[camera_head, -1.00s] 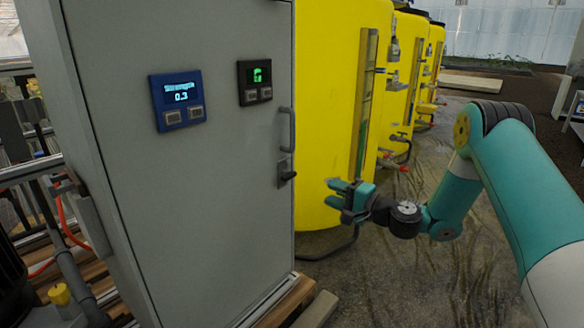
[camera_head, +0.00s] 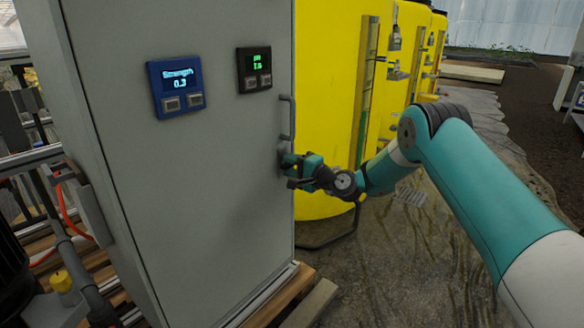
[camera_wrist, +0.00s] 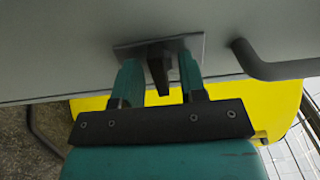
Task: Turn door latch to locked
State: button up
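The door latch (camera_wrist: 158,67) is a small black lever on a grey metal plate (camera_wrist: 127,52) on the grey cabinet door (camera_head: 190,190). In the wrist view the lever points toward my gripper. My gripper (camera_wrist: 160,75) is open, with one teal finger on each side of the lever and a visible gap on both sides. The fingertips are close to the plate; I cannot tell whether they touch it. In the head view my gripper (camera_head: 287,165) is at the door's right edge and hides most of the latch.
A grey bar handle (camera_head: 287,118) is just above the latch, and shows close right of my fingers in the wrist view (camera_wrist: 275,68). A blue display (camera_head: 177,86) and a black display (camera_head: 254,69) are higher on the door. Yellow tanks (camera_head: 330,80) stand behind.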

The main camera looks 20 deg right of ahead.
jog(key=c, duration=0.7)
jog(key=shift+n, duration=0.4)
jog(key=n+b, duration=0.2)
jog(key=n, duration=0.1)
jog(key=shift+f+n, duration=0.15)
jog(key=shift+n, duration=0.25)
jog(key=n+b, duration=0.3)
jog(key=n, duration=0.1)
jog(key=shift+n+b, duration=0.3)
jog(key=n+b, duration=0.4)
jog(key=shift+f, duration=0.1)
jog(key=n+b, duration=0.3)
jog(key=n, duration=0.1)
jog(key=shift+n+b, duration=0.3)
jog(key=shift+b, duration=0.1)
jog(key=shift+d+r, duration=0.1)
jog(key=shift+r, duration=0.1)
